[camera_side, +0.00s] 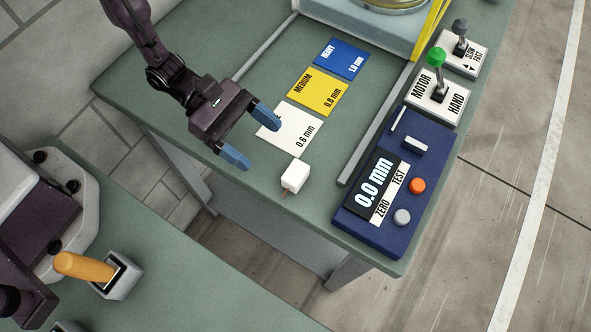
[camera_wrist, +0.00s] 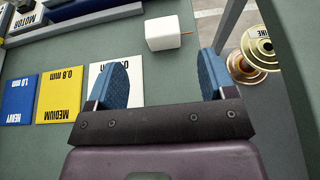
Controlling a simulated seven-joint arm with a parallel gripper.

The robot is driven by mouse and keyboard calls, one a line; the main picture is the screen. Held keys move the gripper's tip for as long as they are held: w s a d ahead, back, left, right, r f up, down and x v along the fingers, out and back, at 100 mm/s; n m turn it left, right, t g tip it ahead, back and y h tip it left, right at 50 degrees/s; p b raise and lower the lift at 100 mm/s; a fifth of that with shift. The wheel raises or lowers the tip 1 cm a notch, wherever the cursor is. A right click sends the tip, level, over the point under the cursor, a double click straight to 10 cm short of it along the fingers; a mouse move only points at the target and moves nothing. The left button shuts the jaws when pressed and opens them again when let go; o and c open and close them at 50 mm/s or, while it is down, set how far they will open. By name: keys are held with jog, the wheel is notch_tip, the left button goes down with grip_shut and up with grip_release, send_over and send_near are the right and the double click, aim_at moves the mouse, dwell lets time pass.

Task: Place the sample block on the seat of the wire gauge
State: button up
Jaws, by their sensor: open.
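The sample block (camera_side: 295,176) is a small white cube with a short copper-coloured wire end, lying on the green table near its front edge. In the wrist view the block (camera_wrist: 165,32) lies beyond the fingertips, between their lines, with the wire pointing right. My gripper (camera_side: 252,138) has blue fingers, spread open and empty, up and left of the block; it also shows in the wrist view (camera_wrist: 163,75). The wire gauge (camera_side: 350,222) is a dark blue box right of the block, reading 0.0 mm. A small raised white-topped piece (camera_side: 415,145) sits on its upper part.
White (camera_side: 285,130), yellow (camera_side: 319,92) and blue (camera_side: 342,58) thickness cards lie behind the block. A grey rail (camera_side: 378,125) runs between cards and gauge. A MOTOR/HAND lever box (camera_side: 438,98) stands behind the gauge. Spools (camera_wrist: 258,48) show at right in the wrist view.

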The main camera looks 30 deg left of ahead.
aim_at(282, 164)
jog(key=shift+x, duration=3.05)
jog(key=shift+s+a, duration=0.1)
jog(key=shift+s, duration=0.05)
jog(key=c, duration=1.1)
